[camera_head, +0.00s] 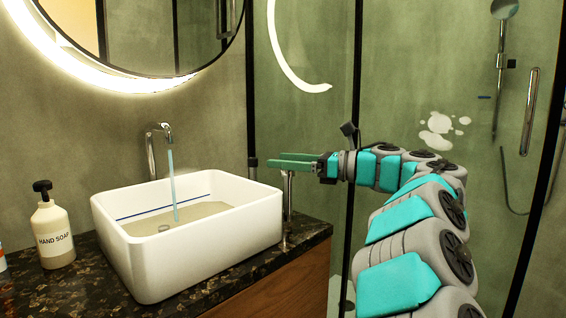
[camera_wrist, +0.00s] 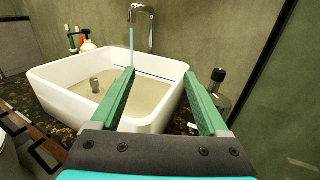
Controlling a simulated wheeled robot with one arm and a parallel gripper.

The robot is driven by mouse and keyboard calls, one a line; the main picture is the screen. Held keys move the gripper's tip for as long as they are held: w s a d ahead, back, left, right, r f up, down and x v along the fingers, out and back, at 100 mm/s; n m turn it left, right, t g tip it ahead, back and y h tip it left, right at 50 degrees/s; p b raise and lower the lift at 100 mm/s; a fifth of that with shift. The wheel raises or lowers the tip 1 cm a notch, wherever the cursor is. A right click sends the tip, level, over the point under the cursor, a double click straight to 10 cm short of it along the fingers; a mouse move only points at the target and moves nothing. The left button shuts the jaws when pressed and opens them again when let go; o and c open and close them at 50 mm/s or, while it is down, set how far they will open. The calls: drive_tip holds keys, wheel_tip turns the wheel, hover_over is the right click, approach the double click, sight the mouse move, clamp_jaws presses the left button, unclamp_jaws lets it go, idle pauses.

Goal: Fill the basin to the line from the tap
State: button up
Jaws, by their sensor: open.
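The white rectangular basin (camera_head: 195,250) stands on the dark counter. A blue line (camera_head: 160,209) runs along its inner back wall. Cloudy, beige-looking water (camera_head: 205,210) covers the bottom, with its surface below the line. The chrome tap (camera_head: 151,150) behind the basin is running; a blue stream (camera_head: 173,185) falls into the water. A chrome post (camera_head: 286,210) stands on the counter right of the basin; whether it is the tap's control is unclear. My gripper (camera_head: 275,160) is open and empty, near the post's top. In the wrist view its fingers (camera_wrist: 158,75) overlap the basin's near right side.
A hand soap bottle (camera_head: 53,232) stands left of the basin. A dark-topped upright fixture (camera_wrist: 218,76) shows beyond my right finger in the wrist view. A glass shower partition (camera_head: 305,110) rises behind my arm. A round lit mirror (camera_head: 150,35) hangs above.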

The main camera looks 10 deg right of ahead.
drive_tip(key=shift+s+d+r+b, duration=0.1)
drive_tip(key=shift+s+r+b, duration=0.1)
drive_tip(key=shift+s, duration=1.1)
drive_tip(key=shift+s+r+b, duration=0.1)
drive_tip(key=shift+s+b, duration=0.1)
drive_tip(key=shift+s, duration=1.1)
